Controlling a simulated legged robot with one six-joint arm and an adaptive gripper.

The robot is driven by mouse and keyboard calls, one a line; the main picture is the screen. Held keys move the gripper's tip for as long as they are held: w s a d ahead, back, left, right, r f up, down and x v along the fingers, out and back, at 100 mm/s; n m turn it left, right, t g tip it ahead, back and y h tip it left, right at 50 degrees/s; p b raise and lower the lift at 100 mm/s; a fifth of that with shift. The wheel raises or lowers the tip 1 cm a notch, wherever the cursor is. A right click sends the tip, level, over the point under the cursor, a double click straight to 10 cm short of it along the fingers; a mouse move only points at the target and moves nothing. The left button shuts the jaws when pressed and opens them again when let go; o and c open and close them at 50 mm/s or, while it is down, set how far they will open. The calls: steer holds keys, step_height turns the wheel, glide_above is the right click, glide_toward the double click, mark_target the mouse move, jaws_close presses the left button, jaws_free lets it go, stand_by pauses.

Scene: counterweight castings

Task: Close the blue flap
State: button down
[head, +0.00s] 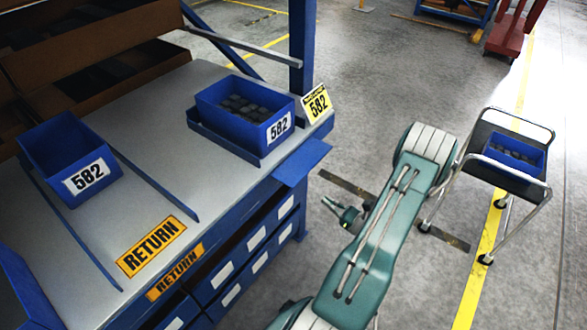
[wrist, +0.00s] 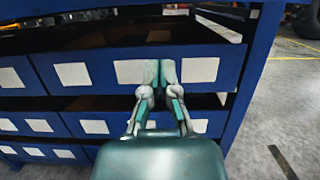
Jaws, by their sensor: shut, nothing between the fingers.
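The blue flap (head: 303,163) sticks out from the right front edge of the workbench in the head view, below the bin with dark castings. It lies about level with the bench top. My gripper (head: 327,202) is shut and empty, to the right of the bench and just below and right of the flap in the picture, apart from it. In the wrist view my gripper (wrist: 160,72) points at the labelled drawer fronts, its fingertips together. I cannot make out the flap clearly in the wrist view.
A blue bin (head: 239,110) of castings and an empty-looking blue bin (head: 68,160) stand on the workbench (head: 180,160). A cart (head: 505,160) with another bin is at the right. Open floor lies behind.

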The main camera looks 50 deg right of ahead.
mark_target(303, 166)
steer(key=w+r, duration=0.5)
steer(key=w, duration=0.2)
steer(key=shift+w+a+r, duration=0.15)
steer(key=shift+w+r, duration=0.15)
stand_by(0.3)
